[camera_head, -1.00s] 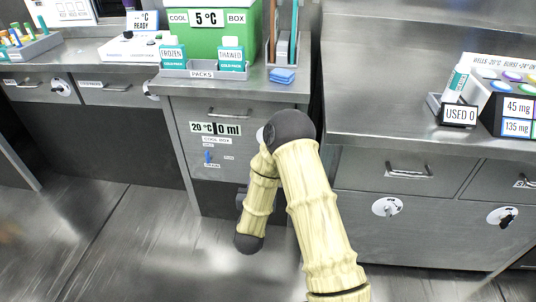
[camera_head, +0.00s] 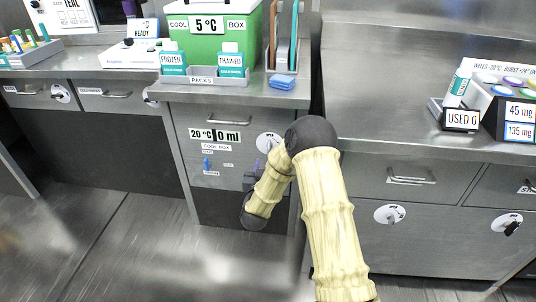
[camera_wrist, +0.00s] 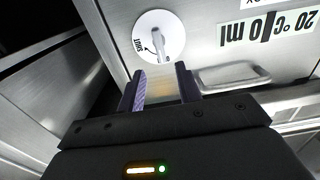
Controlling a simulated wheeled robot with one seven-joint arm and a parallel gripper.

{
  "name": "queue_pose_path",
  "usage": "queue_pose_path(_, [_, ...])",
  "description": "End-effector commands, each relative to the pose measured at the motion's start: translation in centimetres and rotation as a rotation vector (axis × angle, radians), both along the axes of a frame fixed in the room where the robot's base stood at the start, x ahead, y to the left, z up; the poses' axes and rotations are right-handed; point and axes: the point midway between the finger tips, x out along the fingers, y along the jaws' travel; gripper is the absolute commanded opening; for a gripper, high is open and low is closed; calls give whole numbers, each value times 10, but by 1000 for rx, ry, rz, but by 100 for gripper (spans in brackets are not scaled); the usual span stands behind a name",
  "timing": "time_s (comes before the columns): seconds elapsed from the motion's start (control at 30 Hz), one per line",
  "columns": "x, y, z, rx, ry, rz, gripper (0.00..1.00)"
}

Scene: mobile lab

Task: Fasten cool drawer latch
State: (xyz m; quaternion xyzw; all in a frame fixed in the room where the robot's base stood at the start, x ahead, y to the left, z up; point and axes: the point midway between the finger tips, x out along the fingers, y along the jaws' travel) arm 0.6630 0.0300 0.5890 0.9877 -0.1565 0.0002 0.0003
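The cool drawer (camera_head: 200,150) is under the green cool box and its front looks closed. Its latch is a white disc (camera_head: 267,142) with a small lever, partly hidden by my arm in the head view. In the wrist view, the latch disc (camera_wrist: 142,28) shows upside down, with a "SHUT" mark at its left and a pale lever (camera_wrist: 159,42) pointing down the picture, away from that mark. My gripper (camera_wrist: 161,84) is open and empty, its two fingers apart just below the latch in that view. My arm mostly hides the gripper in the head view.
The drawer's bar handle (camera_wrist: 230,75) is close to the right finger in the wrist view. The cool box (camera_head: 205,35) and a packs tray (camera_head: 203,80) stand on the counter above. Another counter (camera_head: 400,140) juts out to the right. The floor is open.

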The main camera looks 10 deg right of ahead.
Motion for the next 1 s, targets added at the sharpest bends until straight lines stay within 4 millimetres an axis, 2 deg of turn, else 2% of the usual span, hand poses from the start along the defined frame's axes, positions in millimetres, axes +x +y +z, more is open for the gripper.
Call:
queue_pose_path(0.2, [38, -13, -2, 2, -3, -3, 35])
queue_pose_path(0.4, [66, -22, -2, 2, -2, -1, 35])
queue_pose_path(0.57, [76, -25, -1, 1, 0, 0, 35])
queue_pose_path(0.83, [77, -25, 0, 0, 1, 1, 35])
queue_pose_path(1.0, [76, -25, 0, 0, 1, 1, 1])
